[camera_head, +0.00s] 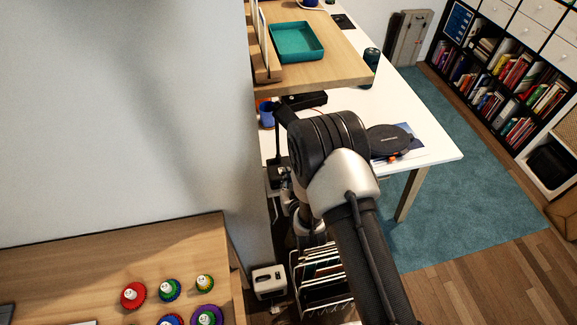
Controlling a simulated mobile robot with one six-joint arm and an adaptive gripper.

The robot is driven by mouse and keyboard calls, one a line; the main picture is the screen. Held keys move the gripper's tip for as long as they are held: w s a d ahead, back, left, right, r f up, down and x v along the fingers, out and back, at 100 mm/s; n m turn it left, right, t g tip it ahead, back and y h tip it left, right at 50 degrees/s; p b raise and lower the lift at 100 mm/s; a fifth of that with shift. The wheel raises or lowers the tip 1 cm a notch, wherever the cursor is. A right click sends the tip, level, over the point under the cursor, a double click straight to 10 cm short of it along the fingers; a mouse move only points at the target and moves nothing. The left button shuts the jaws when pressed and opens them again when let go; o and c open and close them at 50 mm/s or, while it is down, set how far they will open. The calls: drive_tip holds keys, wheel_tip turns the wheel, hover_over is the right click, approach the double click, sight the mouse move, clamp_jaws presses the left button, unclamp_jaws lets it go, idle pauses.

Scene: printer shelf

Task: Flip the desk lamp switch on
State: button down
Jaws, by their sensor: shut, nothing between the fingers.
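What looks like a black desk lamp stands at the left end of the white desk, beside the wall. Its thin upright stem (277,146) rises from a dark base (278,175), partly covered by my arm. A dark bar (304,100) near the top, under the wooden shelf, may be its head. I cannot make out the switch or whether the lamp is lit. My arm's large black and silver joint is in front of the desk's left part. My gripper's fingers cannot be made out; they seem hidden behind the arm.
A wooden shelf (345,68) with a teal tray (296,41) overhangs the white desk (437,148). A blue cup (266,115), a dark cylinder (371,58) and a black round object (388,139) are on the desk. A file rack (322,278) stands below.

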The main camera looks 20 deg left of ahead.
drive_tip(key=b, duration=0.2)
hover_over(282, 167)
drive_tip(key=s+d, duration=0.2)
drive_tip(key=s, duration=0.2)
wheel_tip(282, 167, down, 4)
drive_tip(key=shift+a+r, duration=0.15)
drive_tip(key=shift+r, duration=0.1)
wheel_tip(282, 167, down, 3)
drive_tip(key=shift+w+r, duration=0.15)
drive_tip(key=shift+r, duration=0.05)
drive_tip(key=shift+f, duration=0.75)
drive_tip(key=shift+b, duration=0.35)
drive_tip(key=shift+s+f+b, duration=0.3)
drive_tip(key=shift+f+b, duration=0.4)
drive_tip(key=shift+b, duration=0.15)
drive_tip(key=shift+r+p, duration=0.25)
drive_tip(key=shift+p, duration=0.05)
drive_tip(key=shift+r, duration=0.1)
